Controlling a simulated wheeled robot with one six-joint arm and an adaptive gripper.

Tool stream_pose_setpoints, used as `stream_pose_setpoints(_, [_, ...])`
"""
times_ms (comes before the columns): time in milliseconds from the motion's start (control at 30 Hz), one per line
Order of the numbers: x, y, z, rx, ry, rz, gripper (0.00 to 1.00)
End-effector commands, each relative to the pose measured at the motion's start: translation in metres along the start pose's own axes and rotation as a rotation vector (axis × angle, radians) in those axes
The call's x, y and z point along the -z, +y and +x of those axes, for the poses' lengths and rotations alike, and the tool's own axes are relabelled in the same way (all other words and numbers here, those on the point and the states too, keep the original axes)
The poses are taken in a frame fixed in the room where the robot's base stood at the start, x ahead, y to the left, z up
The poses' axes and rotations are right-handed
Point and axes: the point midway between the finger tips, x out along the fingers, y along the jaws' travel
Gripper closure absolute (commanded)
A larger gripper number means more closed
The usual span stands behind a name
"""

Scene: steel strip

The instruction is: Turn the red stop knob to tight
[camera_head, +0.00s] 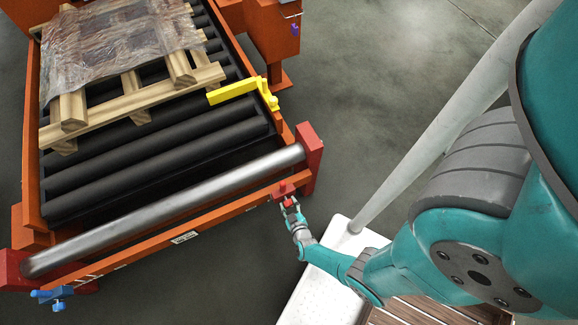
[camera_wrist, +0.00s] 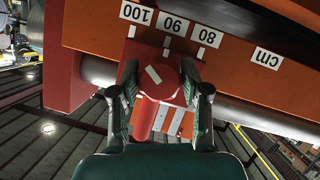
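The red stop knob (camera_wrist: 161,82) sits on the front of the orange rail, with a slanted white line on its face. A red bar extends down from it in the wrist view. My gripper (camera_wrist: 160,88) has one finger on each side of the knob, and the fingertips appear to touch it, so it looks shut on the knob. In the head view my gripper (camera_head: 290,203) is at the right end of the front rail, and the knob (camera_head: 284,189) is small and partly covered by it. White marks lie behind the knob; any wording for tight is not readable.
A scale with 100, 90, 80 and cm labels (camera_wrist: 172,27) runs along the rail (camera_wrist: 230,50). A steel bar (camera_head: 170,207) spans two red end blocks (camera_head: 309,158). Behind are black rollers (camera_head: 150,165), a wrapped pallet (camera_head: 125,45) and a yellow bracket (camera_head: 240,90). A blue clamp (camera_head: 55,297) is at left.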

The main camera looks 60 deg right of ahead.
Motion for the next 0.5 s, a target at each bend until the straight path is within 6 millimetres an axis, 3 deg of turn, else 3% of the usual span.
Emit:
stream_pose_setpoints(33, [0.0, 0.0, -0.0001, 0.0, 0.0, 0.0, 0.75])
stream_pose_setpoints(100, [0.0, 0.0, -0.0001, 0.0, 0.0, 0.0, 0.92])
stream_pose_setpoints(500, [0.0001, 0.0009, 0.0001, 0.018, 0.0, 0.049, 0.92])
